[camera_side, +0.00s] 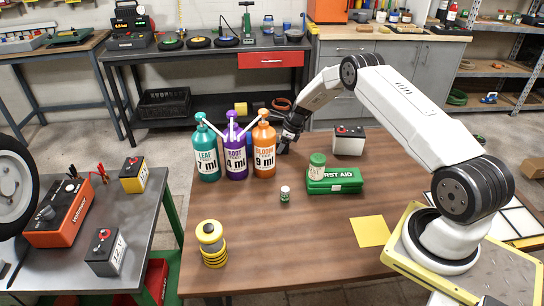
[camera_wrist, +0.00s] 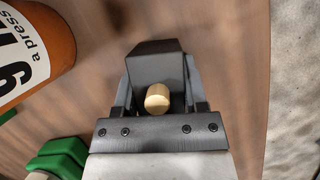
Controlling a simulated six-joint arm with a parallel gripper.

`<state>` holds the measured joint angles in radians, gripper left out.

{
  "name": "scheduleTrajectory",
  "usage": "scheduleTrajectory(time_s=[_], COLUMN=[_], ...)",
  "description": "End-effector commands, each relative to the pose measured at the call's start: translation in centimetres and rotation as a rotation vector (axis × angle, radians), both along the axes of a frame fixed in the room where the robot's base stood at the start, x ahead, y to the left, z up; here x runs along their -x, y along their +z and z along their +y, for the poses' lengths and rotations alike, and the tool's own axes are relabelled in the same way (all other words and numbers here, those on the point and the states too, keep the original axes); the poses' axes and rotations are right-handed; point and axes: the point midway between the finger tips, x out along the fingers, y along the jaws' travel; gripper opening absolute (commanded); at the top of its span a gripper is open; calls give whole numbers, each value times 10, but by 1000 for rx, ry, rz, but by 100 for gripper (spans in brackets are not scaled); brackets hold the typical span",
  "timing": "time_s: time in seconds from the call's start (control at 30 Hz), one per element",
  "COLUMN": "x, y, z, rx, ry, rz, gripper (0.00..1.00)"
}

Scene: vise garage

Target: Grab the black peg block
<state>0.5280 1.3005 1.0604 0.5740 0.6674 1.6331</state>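The black peg block (camera_wrist: 153,62) is a dark block with a round tan peg (camera_wrist: 157,98) standing out of it. In the wrist view it sits between the fingers of my gripper (camera_wrist: 160,76), one finger along each side. The fingers look very close to its sides; whether they press on it does not show. In the side view my gripper (camera_side: 286,142) points down near the far edge of the brown table, just right of the orange bottle. The block there is a small dark shape, hard to tell from the fingers.
The orange bottle (camera_side: 264,150) stands close left of my gripper, beside the purple bottle (camera_side: 235,153) and teal bottle (camera_side: 207,152). A white battery (camera_side: 349,144) stands to the right. A green first-aid box (camera_side: 336,184) lies nearer. The table's front middle is mostly clear.

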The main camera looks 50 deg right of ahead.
Motion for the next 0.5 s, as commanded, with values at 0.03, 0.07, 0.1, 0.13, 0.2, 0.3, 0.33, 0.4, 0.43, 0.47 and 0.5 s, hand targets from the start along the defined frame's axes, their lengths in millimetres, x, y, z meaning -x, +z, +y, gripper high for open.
scheduleTrajectory(time_s=[0.03,0.07,0.1,0.13,0.2,0.3,0.33,0.4,0.43,0.47,0.5], x=[0,0,0,0,0,0,0,0,0,0,0], y=[0,0,0,0,0,0,0,1,1,1,2], z=[0,0,0,0,0,0,0,0,0,0,0], rx=[-1,-1,-1,-1,0,0,0,0,0,0,0], ry=[0,0,0,0,0,0,0,0,0,0,0], rz=[0,0,0,0,0,0,0,0,0,0,0], gripper=[30,21,8,0,0,0,0,0,0,0,0])
